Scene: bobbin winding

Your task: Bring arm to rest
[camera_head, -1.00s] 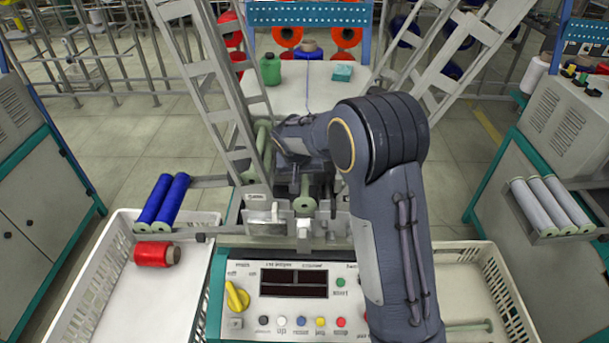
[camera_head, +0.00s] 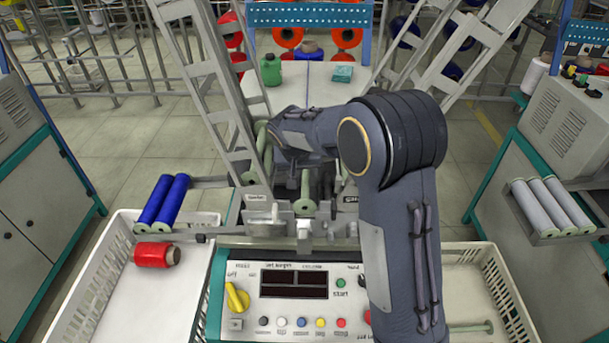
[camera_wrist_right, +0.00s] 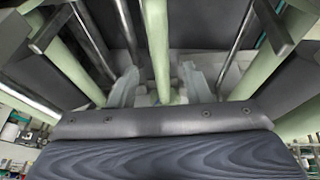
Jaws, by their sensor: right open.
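My right arm (camera_head: 400,210) rises from the lower right over the winding machine, and its forearm bends left across the spindle area. My right gripper (camera_wrist_right: 158,82) is open in the right wrist view. Its two grey fingers stand apart, with a pale green bobbin tube (camera_wrist_right: 156,40) in the gap between them as seen from there. I cannot tell whether they touch it. In the head view the wrist hides most of this gripper. A green bobbin (camera_head: 304,205) shows below the wrist. My left gripper is not in view.
The control panel (camera_head: 240,322) is in front. Ladder-like frames (camera_head: 208,75) flank the spindle area. Another crate (camera_head: 495,290) is on the right.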

